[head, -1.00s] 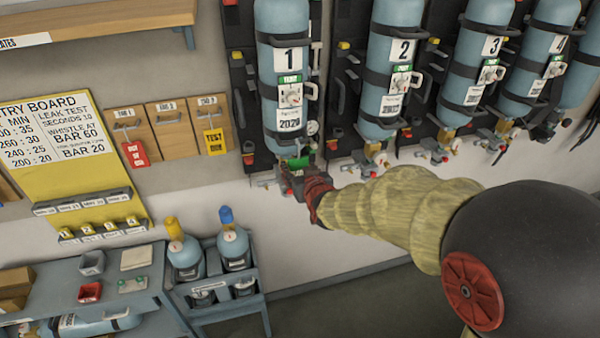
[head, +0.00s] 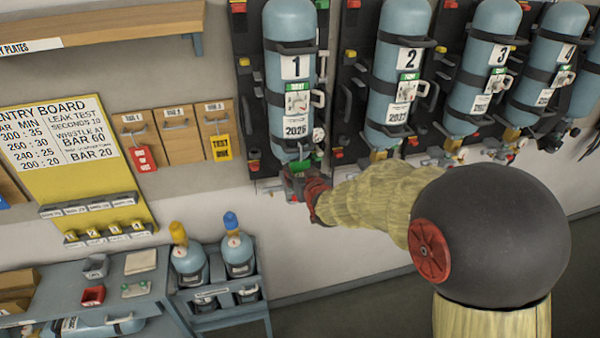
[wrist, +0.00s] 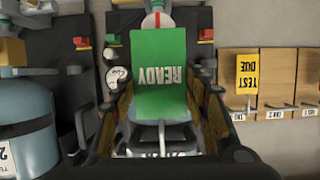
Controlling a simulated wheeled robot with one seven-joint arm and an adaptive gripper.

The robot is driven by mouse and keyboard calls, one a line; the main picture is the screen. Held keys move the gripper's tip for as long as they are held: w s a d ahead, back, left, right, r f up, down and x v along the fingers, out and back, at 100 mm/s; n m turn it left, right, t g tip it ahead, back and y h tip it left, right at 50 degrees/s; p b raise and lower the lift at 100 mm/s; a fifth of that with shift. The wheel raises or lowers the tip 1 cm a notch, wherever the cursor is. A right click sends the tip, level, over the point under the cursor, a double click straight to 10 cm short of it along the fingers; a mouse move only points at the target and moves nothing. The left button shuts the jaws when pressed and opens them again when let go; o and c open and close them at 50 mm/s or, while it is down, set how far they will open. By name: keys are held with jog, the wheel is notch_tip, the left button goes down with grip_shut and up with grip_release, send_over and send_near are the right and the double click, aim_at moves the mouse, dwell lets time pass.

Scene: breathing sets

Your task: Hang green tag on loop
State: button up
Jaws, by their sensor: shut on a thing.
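A green tag lettered READY (wrist: 160,75) is held between the fingers of my gripper (wrist: 160,125) in the wrist view, where its lettering appears upside down. In the head view my gripper (head: 305,185) is just below cylinder 1 (head: 290,105), and a green patch of the tag (head: 300,167) shows above it. The small metal parts under the cylinder are partly hidden by my gripper. I cannot tell which of them is the loop, or whether the tag touches anything there.
Cylinders 2 (head: 397,85) and 3 (head: 482,75) hang to the right. Wooden plates on the left wall carry a red tag (head: 144,158) and a yellow TEST DUE tag (head: 221,148). A cart with small cylinders (head: 238,255) stands below left.

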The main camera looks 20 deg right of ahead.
dwell(0.3)
jog(key=o, duration=0.9)
jog(key=shift+o, duration=0.6)
jog(key=shift+s, duration=0.1)
